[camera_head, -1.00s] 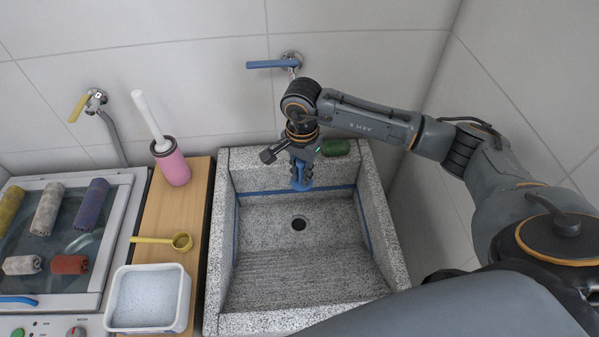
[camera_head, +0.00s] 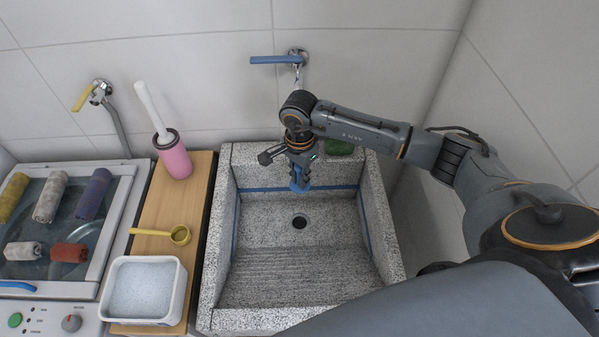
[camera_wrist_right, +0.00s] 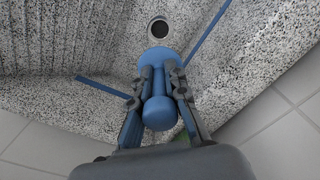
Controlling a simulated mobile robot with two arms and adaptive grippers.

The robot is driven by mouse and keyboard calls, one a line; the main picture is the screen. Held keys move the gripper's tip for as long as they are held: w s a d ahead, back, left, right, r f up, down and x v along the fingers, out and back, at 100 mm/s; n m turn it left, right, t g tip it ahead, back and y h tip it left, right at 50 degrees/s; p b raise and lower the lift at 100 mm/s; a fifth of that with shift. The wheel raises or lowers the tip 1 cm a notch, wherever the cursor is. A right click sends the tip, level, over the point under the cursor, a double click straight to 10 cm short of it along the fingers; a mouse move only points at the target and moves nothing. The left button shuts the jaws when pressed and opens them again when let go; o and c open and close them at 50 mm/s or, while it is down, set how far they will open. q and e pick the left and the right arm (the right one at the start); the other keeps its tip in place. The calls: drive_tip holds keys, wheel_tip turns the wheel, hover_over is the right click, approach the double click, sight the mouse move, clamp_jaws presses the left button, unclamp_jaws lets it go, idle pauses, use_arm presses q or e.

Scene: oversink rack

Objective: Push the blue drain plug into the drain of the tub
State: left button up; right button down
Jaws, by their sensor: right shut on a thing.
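The blue drain plug (camera_head: 299,180) is held by my right gripper (camera_head: 301,166) above the back part of the speckled stone tub (camera_head: 212,265). In the right wrist view the plug (camera_wrist_right: 158,112) shows a round knob, a stem between the fingers and a wider disc past the fingertips. My right gripper (camera_wrist_right: 157,85) is shut on its stem. The dark round drain (camera_head: 300,222) is open in the tub floor, nearer the front than the plug. In the right wrist view the drain (camera_wrist_right: 159,29) lies just beyond the disc, apart from it. My left gripper is not in view.
A green object (camera_head: 338,147) sits on the tub's back rim by my gripper. A blue-handled tap (camera_head: 277,60) is on the wall above. A wooden board (camera_head: 160,205) on the left holds a pink holder (camera_head: 174,160), yellow scoop (camera_head: 179,235) and white basin (camera_head: 183,300). The tub floor is clear.

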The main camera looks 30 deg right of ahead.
wheel_tip(320, 180, down, 19)
drive_tip(key=b, duration=1.2)
drive_tip(key=shift+f+b, duration=0.1)
drive_tip(key=shift+b, duration=0.25)
drive_tip(key=shift+b, duration=0.35)
idle(0.9)
drive_tip(key=shift+f+b, duration=1.2)
idle(1.2)
drive_tip(key=c, duration=1.3)
unclamp_jaws()
drive_tip(key=shift+r, duration=0.1)
